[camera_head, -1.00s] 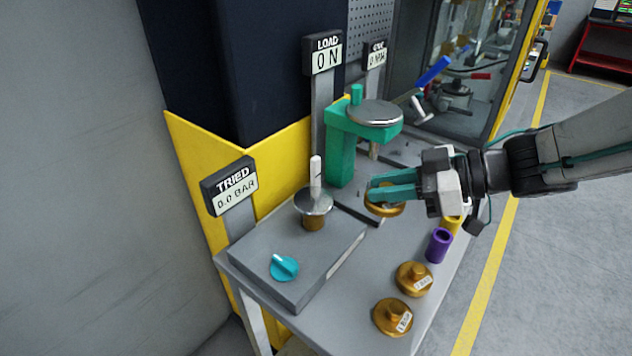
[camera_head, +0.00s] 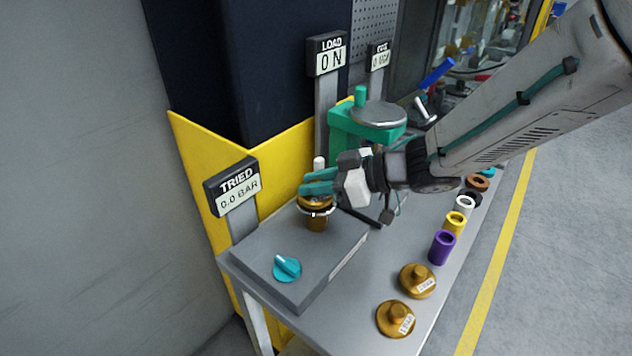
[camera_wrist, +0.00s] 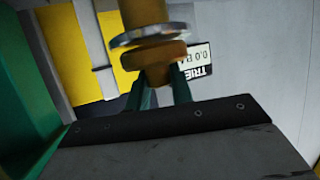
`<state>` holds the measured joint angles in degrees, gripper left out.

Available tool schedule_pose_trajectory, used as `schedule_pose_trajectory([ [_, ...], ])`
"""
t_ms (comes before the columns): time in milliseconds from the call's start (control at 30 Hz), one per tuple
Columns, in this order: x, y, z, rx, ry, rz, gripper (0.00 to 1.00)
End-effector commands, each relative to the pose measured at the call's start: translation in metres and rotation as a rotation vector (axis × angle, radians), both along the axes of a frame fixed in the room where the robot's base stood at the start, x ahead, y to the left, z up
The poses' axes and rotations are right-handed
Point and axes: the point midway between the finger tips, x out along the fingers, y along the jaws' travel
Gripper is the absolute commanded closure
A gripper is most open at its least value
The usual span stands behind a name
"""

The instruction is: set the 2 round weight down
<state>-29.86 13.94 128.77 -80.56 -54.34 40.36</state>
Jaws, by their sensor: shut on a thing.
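My gripper (camera_head: 304,189) is shut on a round brass weight (camera_head: 308,202). It holds the weight over the silver round pan (camera_head: 328,211) on its brass post (camera_head: 317,224), at the back of the grey block. The wrist view, upside down, shows the weight (camera_wrist: 158,53) between my fingers close against the pan (camera_wrist: 150,35). I cannot tell whether a thin gap remains. The weight's label is not readable. A white-topped upright (camera_head: 319,162) shows just behind my fingers.
The grey block (camera_head: 300,255) carries a teal knob (camera_head: 287,268). Two brass weights (camera_head: 417,280) (camera_head: 396,318) lie at the bench's front right. Coloured rings, including a purple one (camera_head: 442,247), line the right edge. A green stand (camera_head: 350,130) is behind my gripper. Signs stand at the back.

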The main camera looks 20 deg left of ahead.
Motion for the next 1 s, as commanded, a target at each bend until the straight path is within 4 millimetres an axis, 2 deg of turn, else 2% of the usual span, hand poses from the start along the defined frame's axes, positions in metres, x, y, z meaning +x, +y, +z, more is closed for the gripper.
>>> schedule_pose_trajectory([
  [333,0.000,0.000,-0.003,0.001,0.000,0.000,1.00],
  [367,0.000,0.000,-0.004,0.000,0.000,0.000,0.75],
  [433,0.000,0.000,-0.003,0.000,0.000,0.000,0.56],
  [800,0.000,-0.002,0.001,0.001,-0.002,0.000,0.56],
  [1000,0.002,-0.033,0.014,0.002,-0.003,-0.005,0.56],
])
